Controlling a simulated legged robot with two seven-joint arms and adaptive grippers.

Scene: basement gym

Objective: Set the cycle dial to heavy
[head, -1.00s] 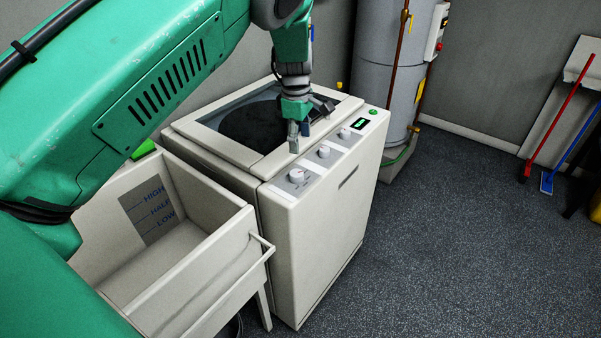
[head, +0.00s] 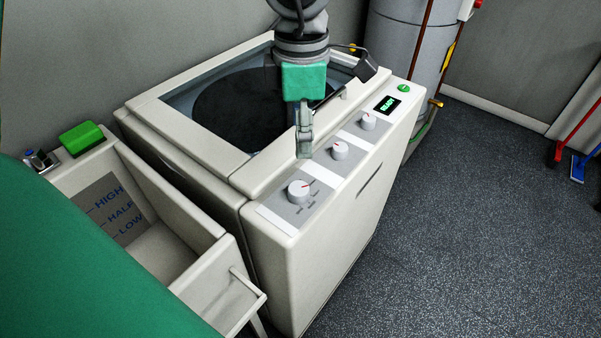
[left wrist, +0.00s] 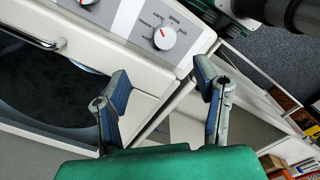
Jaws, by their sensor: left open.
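The white top-loading washer (head: 330,230) has a row of three white knobs along its front top edge. The nearest knob (head: 300,190), with small lettering around it and a red pointer line, looks like the cycle dial; it also shows in the left wrist view (left wrist: 164,38), where I cannot read the lettering surely. The middle knob (head: 339,151) and far knob (head: 368,121) stand farther back. My left gripper (head: 304,140) hangs over the top by the lid edge, behind the nearest and middle knobs. In the left wrist view its fingers (left wrist: 163,85) are apart and empty.
A white sink tub (head: 205,228) marked HIGH, HALF, LOW stands left of the washer. A grey tank (head: 410,45) stands behind. The dark floor (head: 470,220) to the right is clear.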

